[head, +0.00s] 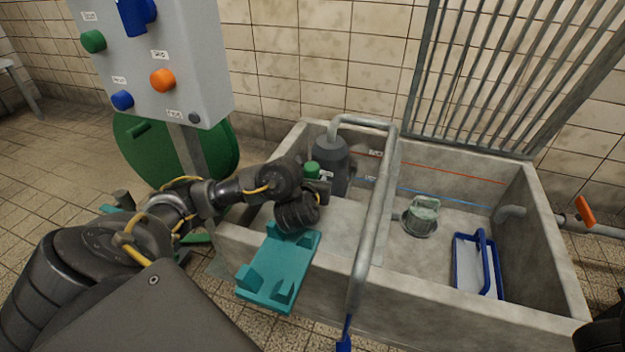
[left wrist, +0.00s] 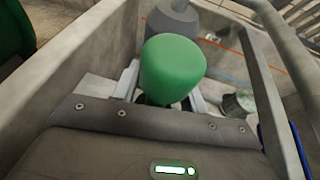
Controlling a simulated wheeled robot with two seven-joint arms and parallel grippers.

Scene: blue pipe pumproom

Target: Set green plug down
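The green plug (left wrist: 172,70) is large in the left wrist view, between the two pale fingers of my left gripper (left wrist: 165,92). In the head view only a small part of the green plug (head: 312,169) shows beyond my wrist, at my left gripper (head: 320,186). The gripper appears shut on the plug, over the left part of the concrete basin (head: 440,322). The fingers' contact with it is partly hidden. I cannot tell whether the plug touches anything below.
A grey pump (head: 331,160) and bent pipe (head: 375,215) stand close to the gripper. A teal bracket (head: 280,275) is at the basin's front. A pale green fitting (head: 421,216) and blue-framed piece (head: 477,265) are inside the basin, right of the pipe. A control box (head: 165,60) stands left.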

